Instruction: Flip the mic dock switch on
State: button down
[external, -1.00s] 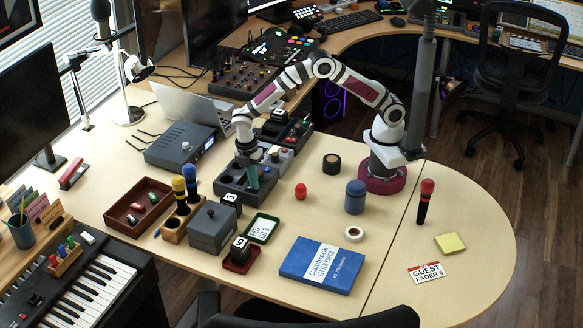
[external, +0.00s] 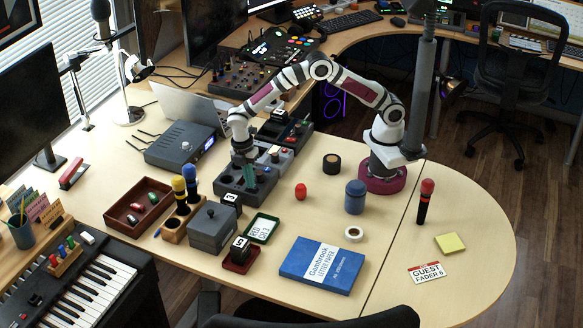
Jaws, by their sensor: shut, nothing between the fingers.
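A dark grey box with round wells (external: 229,183), which looks like the mic dock, sits on the table left of centre in the external view. My gripper (external: 250,183) points down over this box, with its teal fingertips shut and empty. The fingertips are close to the box's top; I cannot tell if they touch it. The switch is too small or hidden behind the fingers, so its position cannot be told.
Grey and dark units with knobs (external: 275,156) stand right behind the box. A wooden holder with blue and yellow microphones (external: 179,189) and a grey lidded box (external: 213,228) stand in front-left. A red knob-like object (external: 300,191) and a blue canister (external: 355,197) stand to the right.

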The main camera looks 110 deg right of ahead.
jog(key=shift+r, duration=0.1)
notch_tip(320, 180, up, 14)
jog(key=w+d, duration=0.1)
dwell(0.4)
jog(key=shift+w, duration=0.1)
jog(key=shift+s+a, duration=0.45)
jog(key=shift+s, duration=0.05)
jog(key=shift+f, duration=0.2)
jog(key=f, duration=0.9)
jog(key=s+a+f, duration=0.1)
jog(key=f, duration=0.3)
jog(key=shift+s+a+f, duration=0.1)
jog(key=shift+f, duration=0.3)
